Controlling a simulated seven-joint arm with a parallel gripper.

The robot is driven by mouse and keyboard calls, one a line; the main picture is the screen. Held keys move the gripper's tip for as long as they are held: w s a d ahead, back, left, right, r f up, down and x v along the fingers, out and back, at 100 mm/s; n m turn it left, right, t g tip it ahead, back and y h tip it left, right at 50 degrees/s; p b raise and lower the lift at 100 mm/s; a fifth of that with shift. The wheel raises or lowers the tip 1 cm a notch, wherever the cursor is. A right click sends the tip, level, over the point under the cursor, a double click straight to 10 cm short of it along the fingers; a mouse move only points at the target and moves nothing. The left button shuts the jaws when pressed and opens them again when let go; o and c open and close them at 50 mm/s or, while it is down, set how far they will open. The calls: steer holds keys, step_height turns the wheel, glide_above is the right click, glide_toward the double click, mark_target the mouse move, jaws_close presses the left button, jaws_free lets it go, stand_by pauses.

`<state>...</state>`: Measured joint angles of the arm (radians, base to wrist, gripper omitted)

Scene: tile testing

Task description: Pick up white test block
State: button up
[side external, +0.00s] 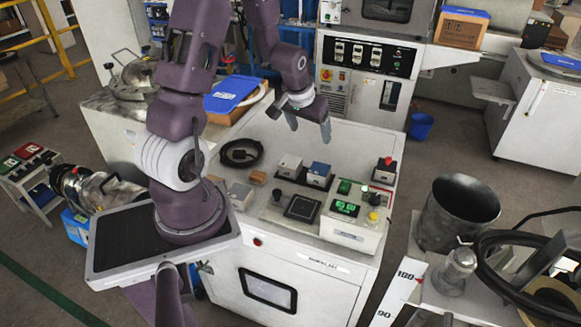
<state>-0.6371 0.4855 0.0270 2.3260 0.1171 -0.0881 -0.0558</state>
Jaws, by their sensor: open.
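My gripper (309,129) is in the upper middle of the side external view, above the back part of the white workbench. Its fingers are apart and point down, with nothing between them. A whitish block (290,165) sits on a dark base on the bench, below and slightly left of my gripper, clearly apart from it. A second pale block (240,194) lies at the left of the bench, close to my arm's base. I cannot tell for sure which of the two is the white test block.
A blue-topped block (319,173) stands just right of the whitish one. A small brown block (258,177), a coiled black cable (240,153), a black square plate (302,207) and a device with a green display (346,208) share the workbench (350,150).

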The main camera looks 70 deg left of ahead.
steer(key=n, duration=0.2)
glide_above(290, 161)
steer(key=s+d, duration=0.1)
steer(key=d, duration=0.2)
steer(key=shift+g, duration=0.3)
steer(key=f, duration=1)
steer(key=shift+a+f, duration=0.15)
steer(key=shift+a, duration=0.1)
steer(key=x, duration=0.4)
steer(key=s+x, duration=0.1)
steer(key=x, duration=0.1)
steer(key=shift+w+a+f, duration=0.1)
steer(key=shift+a+f, duration=0.15)
steer(key=shift+a, duration=0.1)
steer(key=shift+w+a+f, duration=0.1)
steer(key=shift+w+f, duration=0.05)
steer(key=shift+f, duration=0.25)
jaws_close()
